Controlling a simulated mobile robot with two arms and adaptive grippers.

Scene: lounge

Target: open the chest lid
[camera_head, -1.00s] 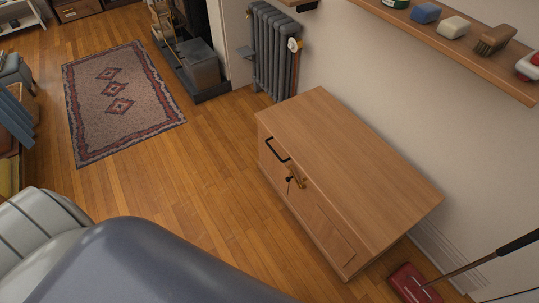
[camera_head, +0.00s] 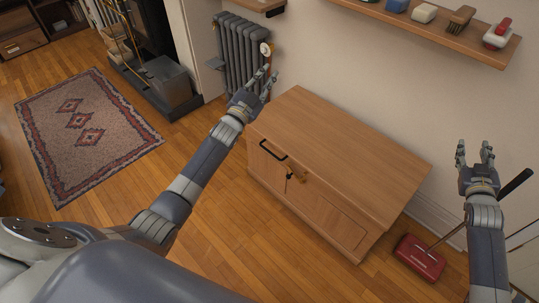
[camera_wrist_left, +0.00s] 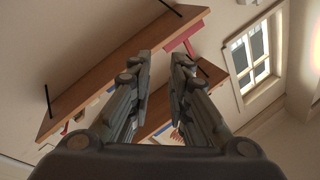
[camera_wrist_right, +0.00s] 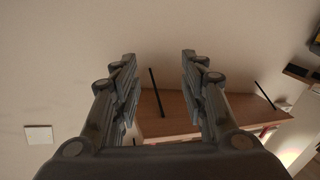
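The wooden chest (camera_head: 335,155) stands against the wall in the head view with its lid (camera_head: 340,145) shut. A black handle (camera_head: 272,150) and a brass latch with a dark key-like piece (camera_head: 291,174) are on its front. My left gripper (camera_head: 266,78) is open and empty, raised near the chest's far left corner by the radiator. In the left wrist view its fingers (camera_wrist_left: 160,65) are apart. My right gripper (camera_head: 474,148) is open and empty, to the right of the chest. In the right wrist view its fingers (camera_wrist_right: 158,65) are apart with nothing between them.
A shelf (camera_head: 440,30) with small items hangs on the wall above the chest. A grey radiator (camera_head: 240,55) stands left of the chest. A red floor sweeper (camera_head: 420,258) stands at its right. The floor in front of the chest is clear wood, with a rug (camera_head: 85,135) further left.

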